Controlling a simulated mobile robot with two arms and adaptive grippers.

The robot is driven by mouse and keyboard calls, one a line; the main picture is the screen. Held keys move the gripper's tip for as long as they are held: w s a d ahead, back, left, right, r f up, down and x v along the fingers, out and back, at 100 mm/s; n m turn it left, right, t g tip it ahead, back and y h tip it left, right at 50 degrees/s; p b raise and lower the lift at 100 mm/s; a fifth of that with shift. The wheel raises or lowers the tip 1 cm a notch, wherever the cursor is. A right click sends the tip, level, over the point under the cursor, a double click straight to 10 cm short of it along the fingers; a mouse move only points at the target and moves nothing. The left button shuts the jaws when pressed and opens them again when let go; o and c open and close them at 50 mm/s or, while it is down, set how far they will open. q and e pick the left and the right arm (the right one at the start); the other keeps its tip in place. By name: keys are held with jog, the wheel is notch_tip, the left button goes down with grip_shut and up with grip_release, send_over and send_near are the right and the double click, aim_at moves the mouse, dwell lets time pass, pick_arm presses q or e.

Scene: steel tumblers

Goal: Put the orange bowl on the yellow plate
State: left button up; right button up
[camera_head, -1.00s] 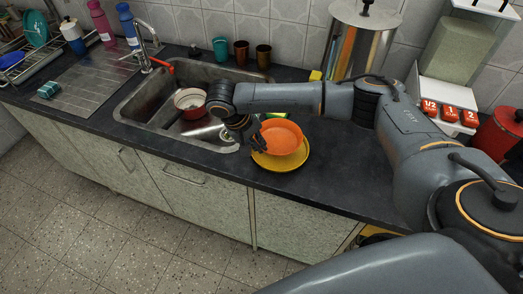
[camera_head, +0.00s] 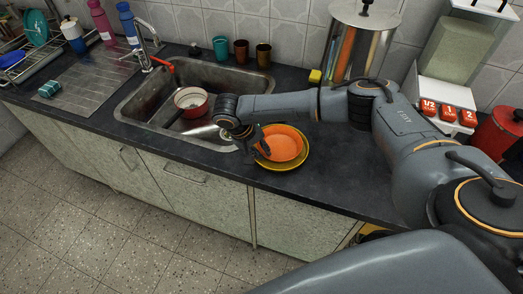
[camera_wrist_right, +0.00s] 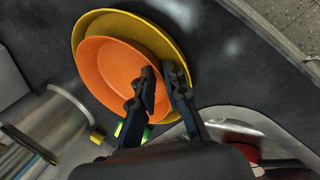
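The orange bowl (camera_head: 286,146) sits upright within the rim of the yellow plate (camera_head: 291,167) on the dark counter, right of the sink. In the right wrist view the bowl (camera_wrist_right: 105,75) is over the plate (camera_wrist_right: 139,28), a little off its centre. My right gripper (camera_head: 259,142) is at the bowl's left side. Its fingers (camera_wrist_right: 161,80) straddle the bowl's rim, one inside and one outside, with a visible gap between them. Small contact at the rim is hard to see. My left gripper is not in view.
The sink (camera_head: 150,103) holds a red pot (camera_head: 190,101) left of my gripper. Several cups (camera_head: 241,49) stand behind the sink. The counter in front of the canister is partly free.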

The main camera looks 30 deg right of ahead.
jog(key=b+v, duration=0.1)
jog(key=v, duration=1.1)
